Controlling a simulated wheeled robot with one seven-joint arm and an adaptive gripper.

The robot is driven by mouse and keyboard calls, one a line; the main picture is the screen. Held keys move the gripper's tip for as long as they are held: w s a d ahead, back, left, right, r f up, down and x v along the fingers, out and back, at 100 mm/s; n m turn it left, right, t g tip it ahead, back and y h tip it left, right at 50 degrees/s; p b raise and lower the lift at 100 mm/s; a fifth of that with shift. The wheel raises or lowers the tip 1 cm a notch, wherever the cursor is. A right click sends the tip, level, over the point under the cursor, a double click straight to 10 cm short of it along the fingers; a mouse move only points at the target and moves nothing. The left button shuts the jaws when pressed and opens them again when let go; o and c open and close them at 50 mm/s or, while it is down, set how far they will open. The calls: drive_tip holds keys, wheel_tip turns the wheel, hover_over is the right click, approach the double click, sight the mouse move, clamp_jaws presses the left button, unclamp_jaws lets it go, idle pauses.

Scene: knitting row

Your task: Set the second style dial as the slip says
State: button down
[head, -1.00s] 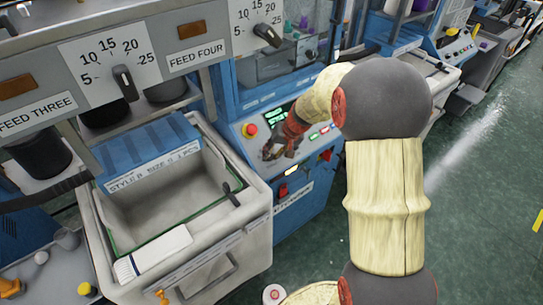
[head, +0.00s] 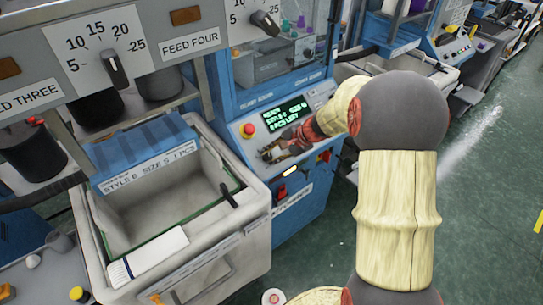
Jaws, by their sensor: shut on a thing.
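The blue knitting machine's sloped control panel (head: 238,128) is near the picture's middle, with a lit screen (head: 288,115) showing green text. The text is small and only partly legible; it seems to include "STYLE" and "LEFT". My gripper (head: 270,154) is down at the panel's lower left, below the red button, shut on what seems to be the style dial. The fingers hide the dial, so its pointer and marks cannot be seen.
A red button (head: 248,130) sits just above my gripper. The grey bin (head: 255,228) stands left of the machine, with a white cylindrical thing (head: 148,256) on its front edge. Feed dials (head: 113,70) are at upper left. Green floor is free at right.

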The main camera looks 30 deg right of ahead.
drive_tip(key=m+t, duration=0.1)
drive_tip(key=m, duration=0.2)
drive_tip(key=m+b, duration=0.1)
drive_tip(key=m, duration=0.2)
drive_tip(key=shift+s+f+m+t, duration=0.15)
drive_tip(key=shift+m+t, duration=0.15)
drive_tip(key=shift+t, duration=0.1)
idle(0.3)
drive_tip(key=c, duration=1.6)
unclamp_jaws()
drive_tip(key=shift+o, duration=0.5)
drive_tip(key=v, duration=1.2)
drive_tip(key=shift+d+f, duration=0.1)
